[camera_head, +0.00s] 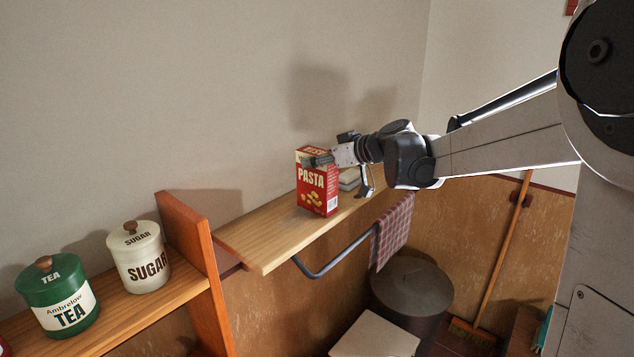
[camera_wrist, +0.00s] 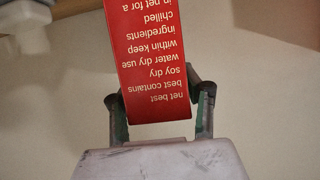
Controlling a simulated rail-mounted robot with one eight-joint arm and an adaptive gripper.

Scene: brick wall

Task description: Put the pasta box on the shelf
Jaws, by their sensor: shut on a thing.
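The red pasta box (camera_head: 312,190) is upright at the wooden wall shelf (camera_head: 262,236) in the head view. Its base shows against the shelf top; I cannot tell whether it touches the wood or is just above it. My gripper (camera_head: 340,166) reaches in from the right and is shut on the box near its upper part. In the wrist view, the printed red side of the pasta box (camera_wrist: 150,55) lies between the two fingers of my gripper (camera_wrist: 162,100). The far end of the box is cut off by the frame's top edge.
Pale stacked items (camera_head: 349,179) lie on the shelf just right of the box. The shelf's left part is bare. A rail with a checked towel (camera_head: 394,230) hangs below. A lower left rack holds a sugar jar (camera_head: 140,257) and a tea jar (camera_head: 58,297); its orange side panel (camera_head: 190,240) rises nearby.

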